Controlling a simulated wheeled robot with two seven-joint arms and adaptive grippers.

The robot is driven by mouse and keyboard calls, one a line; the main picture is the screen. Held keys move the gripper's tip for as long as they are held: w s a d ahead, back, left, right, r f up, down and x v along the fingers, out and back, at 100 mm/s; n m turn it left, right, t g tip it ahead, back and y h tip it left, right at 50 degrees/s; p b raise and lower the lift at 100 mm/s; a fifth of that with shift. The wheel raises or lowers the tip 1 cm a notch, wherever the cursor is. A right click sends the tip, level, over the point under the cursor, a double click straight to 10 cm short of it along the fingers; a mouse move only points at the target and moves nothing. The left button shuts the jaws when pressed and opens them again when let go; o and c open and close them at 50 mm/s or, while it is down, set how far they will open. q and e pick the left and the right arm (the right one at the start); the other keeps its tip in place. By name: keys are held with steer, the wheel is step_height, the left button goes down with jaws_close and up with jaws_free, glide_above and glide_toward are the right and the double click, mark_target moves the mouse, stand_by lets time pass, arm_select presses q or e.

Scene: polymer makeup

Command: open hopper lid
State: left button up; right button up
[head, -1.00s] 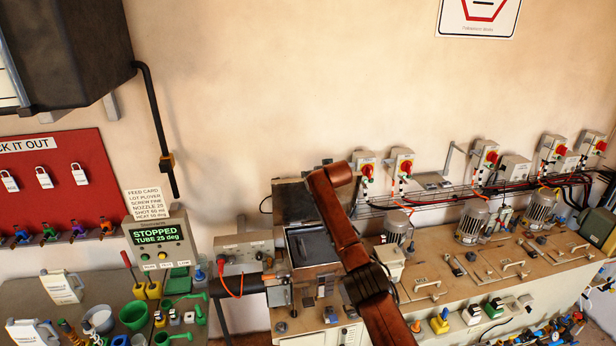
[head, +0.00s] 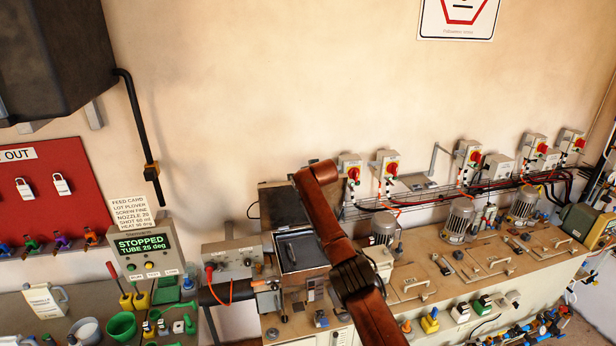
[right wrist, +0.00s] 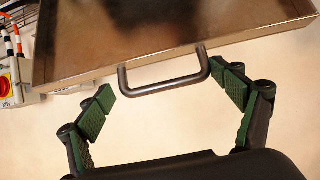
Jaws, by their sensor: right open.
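The hopper (head: 299,252) is a dark square box on the bench in the head view. Its metal lid (head: 277,207) stands raised behind it, partly hidden by my right arm. In the right wrist view the lid (right wrist: 150,45) is a brownish metal panel with a raised rim. A dark bar handle (right wrist: 165,84) sticks out from its near edge. My right gripper (right wrist: 171,84) is open, its green-padded fingers spread to either side of the handle with gaps showing. In the head view the right gripper's fingers cannot be made out. My left gripper is not in view.
Red and yellow switches (head: 391,168) and cables line the wall to the right. Motors (head: 457,220) and handled covers fill the bench. Green scoops and cups (head: 121,326) crowd the lower left.

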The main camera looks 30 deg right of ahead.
steer(key=shift+a, duration=0.1)
steer(key=v, duration=1.2)
stand_by(0.4)
